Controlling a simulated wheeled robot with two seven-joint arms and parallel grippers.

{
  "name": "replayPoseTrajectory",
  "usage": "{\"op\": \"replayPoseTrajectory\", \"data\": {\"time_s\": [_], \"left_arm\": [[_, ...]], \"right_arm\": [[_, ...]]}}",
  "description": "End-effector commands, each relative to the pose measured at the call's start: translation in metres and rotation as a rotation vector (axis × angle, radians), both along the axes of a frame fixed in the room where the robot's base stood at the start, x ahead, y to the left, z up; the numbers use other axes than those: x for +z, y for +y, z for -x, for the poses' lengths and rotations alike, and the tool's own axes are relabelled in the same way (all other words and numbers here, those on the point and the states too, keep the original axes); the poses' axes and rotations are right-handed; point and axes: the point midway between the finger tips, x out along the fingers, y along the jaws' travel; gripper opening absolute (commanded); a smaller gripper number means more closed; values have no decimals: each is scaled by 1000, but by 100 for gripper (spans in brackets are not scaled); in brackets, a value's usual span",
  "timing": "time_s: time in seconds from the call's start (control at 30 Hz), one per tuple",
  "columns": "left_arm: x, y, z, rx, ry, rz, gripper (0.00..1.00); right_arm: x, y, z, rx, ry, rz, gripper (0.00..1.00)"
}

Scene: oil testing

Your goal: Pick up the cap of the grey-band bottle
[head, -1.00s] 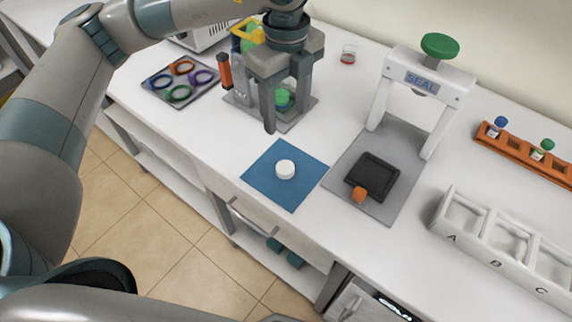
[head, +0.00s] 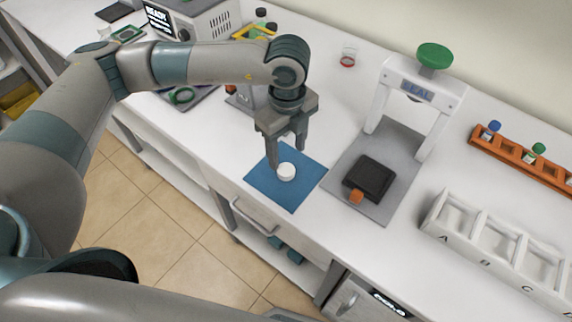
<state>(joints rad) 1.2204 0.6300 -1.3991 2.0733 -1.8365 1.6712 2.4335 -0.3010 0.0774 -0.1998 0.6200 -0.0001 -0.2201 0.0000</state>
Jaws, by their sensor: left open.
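A small white round cap (head: 286,173) lies on the blue square mat (head: 290,200) on the white bench. My left gripper (head: 286,160) points down over the far part of the mat, its two fingers apart, close to the cap. From this angle I cannot tell whether the fingers are beside the cap or still above it. The grey-band bottle cannot be made out; my left arm covers part of the bench behind. My right gripper is not in view.
A white press marked SEAL (head: 418,90) with a black block (head: 371,178) on its grey base stands right of the mat. An orange rack (head: 520,157) with small vials and a white tray with lettered compartments (head: 490,240) lie further right. A small glass (head: 348,58) stands behind.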

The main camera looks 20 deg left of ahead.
Motion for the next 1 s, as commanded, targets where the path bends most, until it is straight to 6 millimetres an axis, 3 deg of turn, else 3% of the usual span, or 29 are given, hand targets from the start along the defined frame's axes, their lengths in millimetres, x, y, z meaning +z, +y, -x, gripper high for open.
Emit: {"op": "replayPoseTrajectory", "data": {"time_s": [0.2,0.67,1.0], "left_arm": [[-16,0,0,0,-1,1,54],[-20,1,0,0,1,-1,54],[-53,6,-3,0,3,-1,54]], "right_arm": [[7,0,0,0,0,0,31],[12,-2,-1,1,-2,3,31],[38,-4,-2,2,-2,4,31]]}}
